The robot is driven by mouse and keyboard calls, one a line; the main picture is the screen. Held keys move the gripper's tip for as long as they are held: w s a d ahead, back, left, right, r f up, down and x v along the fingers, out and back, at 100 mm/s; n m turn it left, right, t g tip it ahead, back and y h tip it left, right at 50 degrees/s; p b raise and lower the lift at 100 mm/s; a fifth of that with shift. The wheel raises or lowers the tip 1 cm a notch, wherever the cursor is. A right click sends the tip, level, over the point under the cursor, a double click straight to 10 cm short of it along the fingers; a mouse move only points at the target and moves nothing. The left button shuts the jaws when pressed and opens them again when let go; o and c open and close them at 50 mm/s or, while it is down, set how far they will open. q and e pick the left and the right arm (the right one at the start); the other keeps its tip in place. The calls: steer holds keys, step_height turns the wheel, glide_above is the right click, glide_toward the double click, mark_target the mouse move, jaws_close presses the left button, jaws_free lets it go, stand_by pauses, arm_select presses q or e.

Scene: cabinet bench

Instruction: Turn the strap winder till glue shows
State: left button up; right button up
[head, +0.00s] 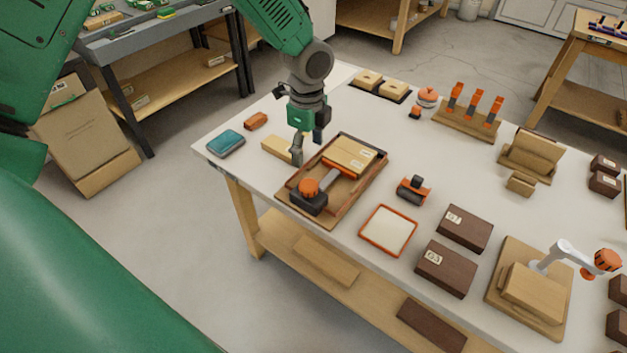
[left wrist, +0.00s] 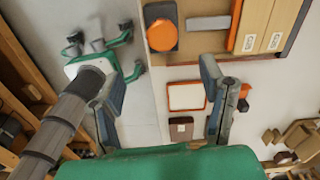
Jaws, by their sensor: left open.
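The strap winder, an orange knob (head: 309,187) on a black body, sits at the near-left end of a brown wooden tray (head: 327,222). It also shows at the top of the left wrist view (left wrist: 161,31). A pale wooden block assembly (head: 352,153) lies in the same tray, with an orange strip (head: 337,177) along its near side. My left gripper (head: 306,147) is open and empty above the tray's left edge, apart from the winder. Its two fingers frame the left wrist view (left wrist: 162,85). No glue can be made out.
An orange-rimmed white pad (head: 388,231), an orange-and-black tool (head: 414,190) and dark boxes (head: 446,268) stand right of the tray. A teal box (head: 226,143) and pale block (head: 277,148) lie left. One of my arms (left wrist: 104,62) appears beside the bench in the left wrist view.

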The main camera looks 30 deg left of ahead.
mark_target(309, 184)
arm_select(q)
step_height(309, 184, down, 12)
steer(key=n, duration=1.4)
steer(key=shift+w+a+f+n, duration=0.15)
steer(key=shift+f+n, duration=0.1)
steer(key=shift+n, duration=0.15)
steer(key=c, duration=1.2)
